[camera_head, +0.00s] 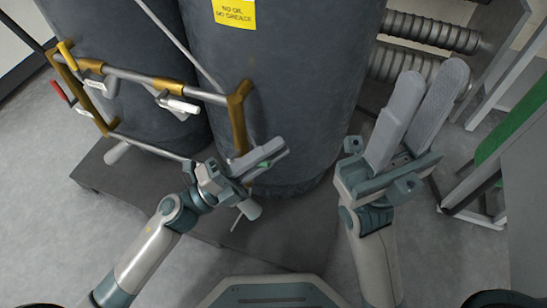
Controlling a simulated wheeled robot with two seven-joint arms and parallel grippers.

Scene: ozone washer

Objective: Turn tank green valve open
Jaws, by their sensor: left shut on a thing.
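The green valve (264,164) is on the lower right of the pipework in front of the dark tank (285,80). Only a small green piece of it shows between the fingers of my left gripper (258,158). My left gripper is shut on it, and the fingers hide the rest, so I cannot tell how far the valve is turned. My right gripper (420,112) is to the right of the tank, pointing up in the picture. Its two long grey fingers are apart with nothing between them.
A second dark tank (120,50) stands at the left. Brass and grey pipes (150,82) carry a yellow handle (66,54), a red handle (58,90) and white fittings. Ribbed hoses (430,32) and a green-edged frame (510,130) are at the right. Floor at the left is clear.

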